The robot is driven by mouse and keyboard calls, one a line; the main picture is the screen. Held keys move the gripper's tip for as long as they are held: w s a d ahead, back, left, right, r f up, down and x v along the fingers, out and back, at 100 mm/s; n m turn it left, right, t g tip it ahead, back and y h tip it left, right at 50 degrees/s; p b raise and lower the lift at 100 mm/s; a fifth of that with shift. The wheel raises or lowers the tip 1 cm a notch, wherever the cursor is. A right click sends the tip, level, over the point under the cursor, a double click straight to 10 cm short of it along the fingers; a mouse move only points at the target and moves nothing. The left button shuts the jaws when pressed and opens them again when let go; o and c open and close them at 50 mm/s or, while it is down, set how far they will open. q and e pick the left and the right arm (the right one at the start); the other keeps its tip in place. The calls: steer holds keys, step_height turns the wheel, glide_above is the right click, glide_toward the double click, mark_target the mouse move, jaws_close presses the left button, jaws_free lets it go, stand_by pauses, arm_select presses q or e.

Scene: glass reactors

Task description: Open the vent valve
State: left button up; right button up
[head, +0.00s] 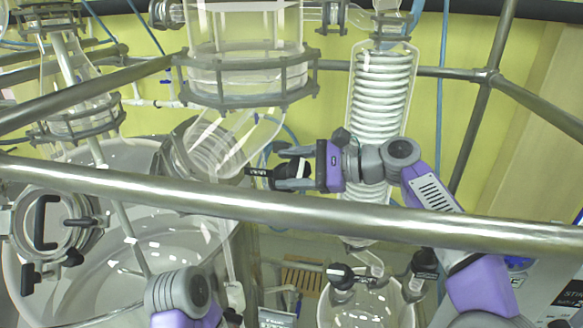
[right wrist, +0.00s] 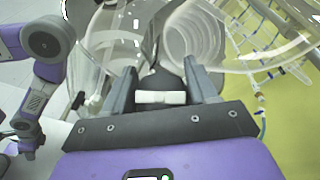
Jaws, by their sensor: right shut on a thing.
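The vent valve shows as a black handle (head: 259,172) beside the glass neck below the large flanged vessel, in the middle of the head view. My right gripper (head: 285,168) reaches it from the right, with its fingers on either side of the black part. In the right wrist view, my right gripper (right wrist: 158,68) has the dark valve handle (right wrist: 162,83) between its fingers, in front of the glass. The fingers and the glass partly hide the valve, so I cannot tell its turn angle. My left arm shows at the bottom of the head view, but its gripper is not in view.
A metal rail (head: 270,207) crosses the head view in front of my right arm. A coiled glass condenser (head: 380,100) stands behind that arm. A large glass vessel (head: 130,265) fills the lower left. A smaller round flask (head: 362,305) stands low in the middle.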

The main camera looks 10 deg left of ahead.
stand_by(0.3)
steer(key=o, duration=1)
steer(key=shift+c, duration=0.2)
steer(key=shift+m, duration=0.3)
